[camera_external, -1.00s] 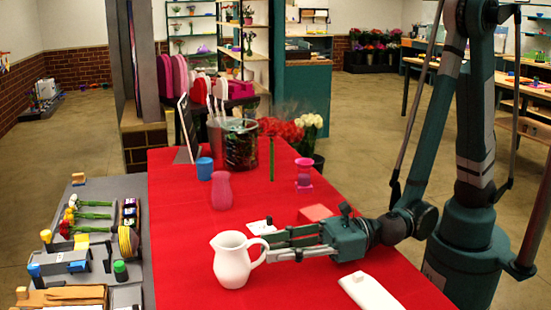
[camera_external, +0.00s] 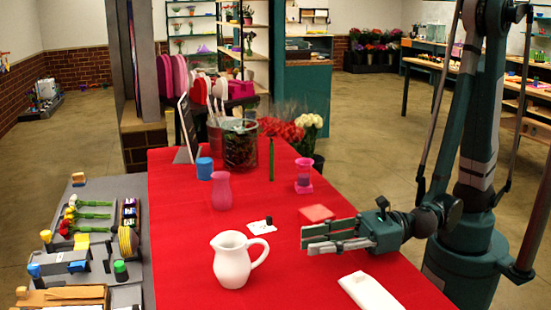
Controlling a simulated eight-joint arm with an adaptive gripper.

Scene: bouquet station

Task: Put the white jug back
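The white jug (camera_external: 232,262) stands upright on the red tablecloth near the front left of the table, its handle turned to the right. My gripper (camera_external: 305,240) is to the right of the jug, apart from its handle, with its fingers pointing left just above the cloth. No object shows between the fingers. They look roughly parallel, seen from the side, and how far apart they are is hard to tell.
A white card with a black piece (camera_external: 262,226) lies behind the jug. A pink vase (camera_external: 221,191), a blue cup (camera_external: 204,168) and a pink hourglass-shaped item (camera_external: 304,176) stand farther back. A red block (camera_external: 317,212) and white slab (camera_external: 370,292) flank my gripper. A grey side table (camera_external: 75,210) adjoins left.

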